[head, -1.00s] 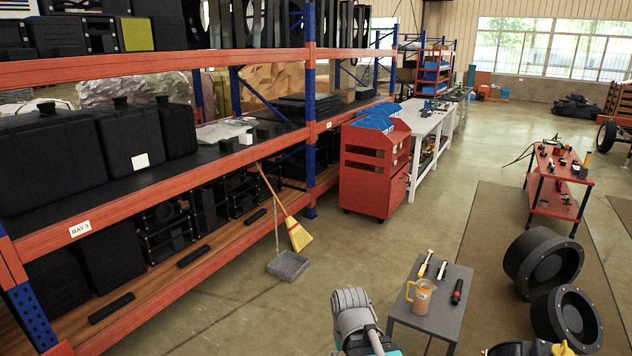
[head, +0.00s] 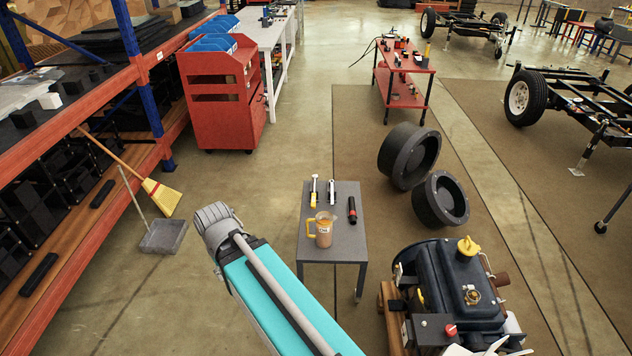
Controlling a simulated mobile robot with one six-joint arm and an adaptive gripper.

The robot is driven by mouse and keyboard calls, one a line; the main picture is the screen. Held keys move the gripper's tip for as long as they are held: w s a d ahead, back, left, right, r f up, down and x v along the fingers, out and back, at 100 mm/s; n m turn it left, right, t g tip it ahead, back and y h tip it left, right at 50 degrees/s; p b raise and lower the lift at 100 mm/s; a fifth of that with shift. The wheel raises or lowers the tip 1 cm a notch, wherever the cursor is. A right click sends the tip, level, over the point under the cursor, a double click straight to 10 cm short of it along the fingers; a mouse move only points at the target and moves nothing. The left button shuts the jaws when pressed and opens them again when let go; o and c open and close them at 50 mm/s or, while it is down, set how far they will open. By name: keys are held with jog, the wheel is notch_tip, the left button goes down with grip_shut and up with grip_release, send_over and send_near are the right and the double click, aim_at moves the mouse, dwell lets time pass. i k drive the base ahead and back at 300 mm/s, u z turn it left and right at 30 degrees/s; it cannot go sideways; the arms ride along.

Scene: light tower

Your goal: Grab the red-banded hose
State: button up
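No thing in the head view is plainly a red-banded hose. A short dark cylinder with a red part (head: 352,210) lies on the right side of a small grey table (head: 334,254); it is too small to tell whether it is a hose. A thin black line (head: 362,52), a cable or hose, hangs by the red cart at the back, with no red band visible. My arm shows at the bottom centre, left of the grey table. My gripper is not in view.
The table also holds an amber jug (head: 323,236) and two slim tools (head: 322,192). A dark engine (head: 455,290) stands right of it, with black wheels (head: 408,155) behind. A red cart (head: 408,92) stands farther back. A broom (head: 160,195) and dustpan (head: 164,237) are left. Open floor lies between.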

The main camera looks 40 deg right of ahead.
aim_at(352, 201)
jog(key=u, duration=0.05)
jog(key=i, duration=3.95)
jog(key=z, duration=1.5)
